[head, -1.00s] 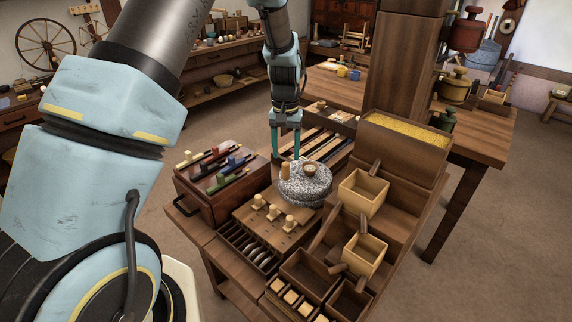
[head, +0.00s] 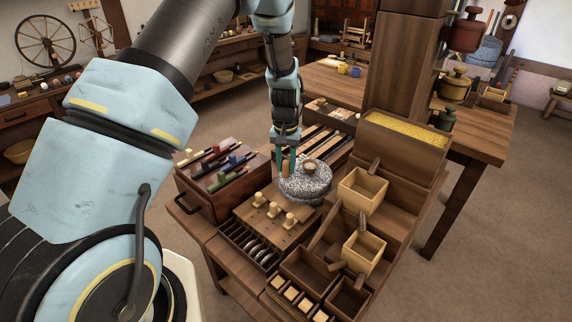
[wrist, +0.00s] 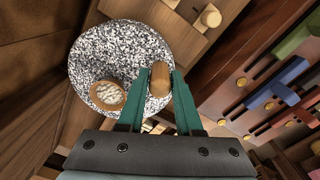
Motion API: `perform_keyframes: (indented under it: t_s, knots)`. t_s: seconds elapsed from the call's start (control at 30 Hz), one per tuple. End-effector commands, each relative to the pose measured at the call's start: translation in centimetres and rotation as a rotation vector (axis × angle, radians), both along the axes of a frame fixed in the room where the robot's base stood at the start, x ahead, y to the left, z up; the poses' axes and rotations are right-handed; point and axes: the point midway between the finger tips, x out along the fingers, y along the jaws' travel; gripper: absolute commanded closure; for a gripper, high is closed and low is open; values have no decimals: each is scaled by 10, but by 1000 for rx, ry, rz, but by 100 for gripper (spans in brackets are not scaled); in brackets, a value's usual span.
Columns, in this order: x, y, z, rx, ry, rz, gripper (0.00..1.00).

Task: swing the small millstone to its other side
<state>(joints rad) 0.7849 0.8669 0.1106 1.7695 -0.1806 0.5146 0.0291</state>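The small millstone (head: 314,186) is a round speckled grey stone on the wooden bench, with a pale-filled, wood-rimmed eye (wrist: 107,95) in its top. Its upright wooden handle peg (wrist: 160,78) stands near the rim. My gripper (head: 285,166) points down over that side. In the wrist view its two green fingers stand on either side of the peg, close against it, and appear shut on it.
A wooden box with coloured sliders (head: 225,172) stands left of the stone. A board with pale knobs (head: 269,212) lies in front. Small open wooden boxes (head: 362,192) and a grain-filled hopper (head: 404,130) stand to the right, close to the stone.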

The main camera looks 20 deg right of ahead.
Motion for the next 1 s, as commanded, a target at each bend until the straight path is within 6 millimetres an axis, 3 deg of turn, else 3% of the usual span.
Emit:
perform_keyframes:
  t_s: [0.3,1.0]
  knots:
    - [0,0,0,0,0,0,100]
    - [0,0,0,0,0,0,100]
